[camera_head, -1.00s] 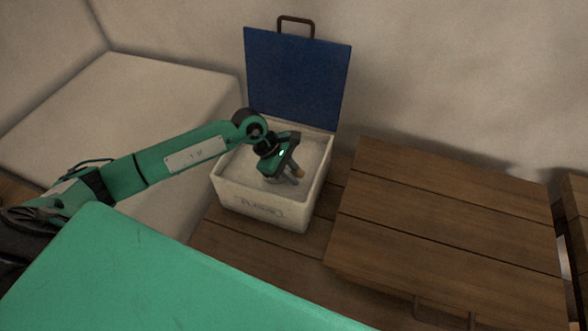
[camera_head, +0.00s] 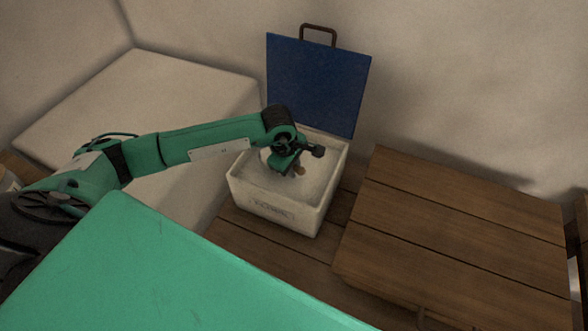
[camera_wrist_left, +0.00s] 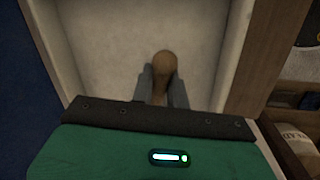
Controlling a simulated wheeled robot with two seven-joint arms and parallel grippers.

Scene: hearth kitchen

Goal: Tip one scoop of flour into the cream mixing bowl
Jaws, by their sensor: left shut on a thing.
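The flour bin (camera_head: 270,212) is a white box with a label on its front. It holds pale flour (camera_head: 258,179), which also fills much of the left wrist view (camera_wrist_left: 112,45). My left gripper (camera_head: 297,170) is down inside the bin. In the left wrist view its two grey fingers are shut on a brown wooden handle (camera_wrist_left: 163,68), which looks like the scoop's. The scoop's bowl is hidden, so I cannot tell if it holds flour. The cream mixing bowl is not in view. My right gripper is not in view.
The bin's blue lid (camera_head: 318,85) stands open behind it. A raised wooden plank surface (camera_head: 450,235) lies to the right. A pale block (camera_head: 150,100) stands to the left. The left wrist view shows a cream item with lettering (camera_wrist_left: 297,143) at the right.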

